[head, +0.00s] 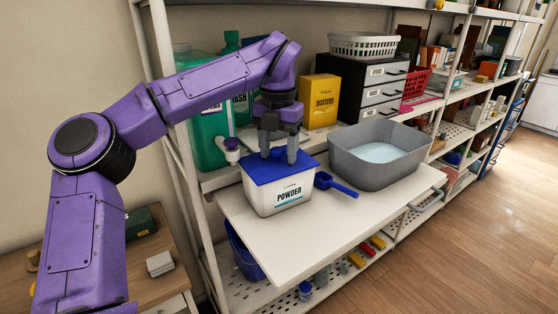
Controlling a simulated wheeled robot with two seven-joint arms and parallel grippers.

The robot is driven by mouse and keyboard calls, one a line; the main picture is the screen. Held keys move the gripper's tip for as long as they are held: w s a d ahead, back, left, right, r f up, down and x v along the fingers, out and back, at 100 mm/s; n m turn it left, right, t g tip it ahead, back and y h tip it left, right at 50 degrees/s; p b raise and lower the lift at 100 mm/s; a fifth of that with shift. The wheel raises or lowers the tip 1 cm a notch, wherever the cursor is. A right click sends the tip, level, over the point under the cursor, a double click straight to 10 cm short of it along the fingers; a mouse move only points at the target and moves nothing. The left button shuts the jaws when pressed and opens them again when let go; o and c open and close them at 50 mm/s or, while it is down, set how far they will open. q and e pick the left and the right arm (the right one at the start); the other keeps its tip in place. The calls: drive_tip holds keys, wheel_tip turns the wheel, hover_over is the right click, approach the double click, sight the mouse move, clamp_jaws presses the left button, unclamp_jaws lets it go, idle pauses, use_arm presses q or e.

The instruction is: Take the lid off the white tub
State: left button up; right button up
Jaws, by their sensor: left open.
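The white tub (282,201), labelled powder, stands upright on the white pull-out board (338,226). Its blue lid (268,168) lies on top of it. My left gripper (278,156) points down over the lid with its fingers open. The fingertips are at or just above the lid's top; I cannot tell whether they touch it. Any raised part of the lid between the fingers is hard to make out. My right gripper is not in view.
A blue scoop (335,185) lies right of the tub. A grey basin (378,155) stands beyond it. A green jug (207,140) and a yellow dusters box (319,102) stand behind. The board's front is clear.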

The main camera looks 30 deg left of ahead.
use_arm(q)
drive_tip(key=shift+s, duration=0.3)
drive_tip(key=shift+s+r, duration=0.15)
drive_tip(key=shift+s, duration=0.05)
drive_tip(key=c, duration=0.9)
drive_tip(key=shift+w, duration=0.2)
drive_tip(key=shift+c, duration=0.7)
